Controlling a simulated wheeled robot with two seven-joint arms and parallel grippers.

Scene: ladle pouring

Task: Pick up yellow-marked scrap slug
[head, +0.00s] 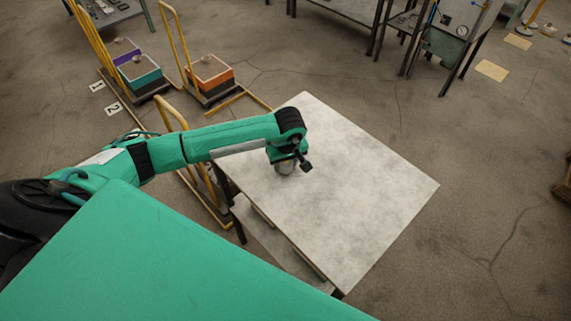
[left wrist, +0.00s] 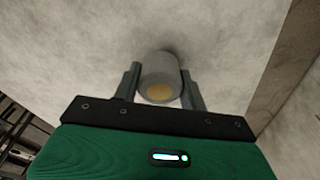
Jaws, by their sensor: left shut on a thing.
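The scrap slug (left wrist: 159,68) is a short grey cylinder with a yellow mark on its end, seen in the left wrist view. My left gripper (left wrist: 160,90) has one finger on each side of it and is shut on it. In the head view the left gripper (head: 290,166) is low over the pale table top (head: 350,190), near its left side, and the slug (head: 284,169) shows partly beneath it. I cannot tell whether the slug touches the table. My right gripper is not in view.
The rest of the table top is bare. Yellow-railed carts with an orange box (head: 210,80), a teal box (head: 138,84) and a purple box (head: 122,52) stand at the back left. A workbench with a gauge (head: 462,31) stands at the back right.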

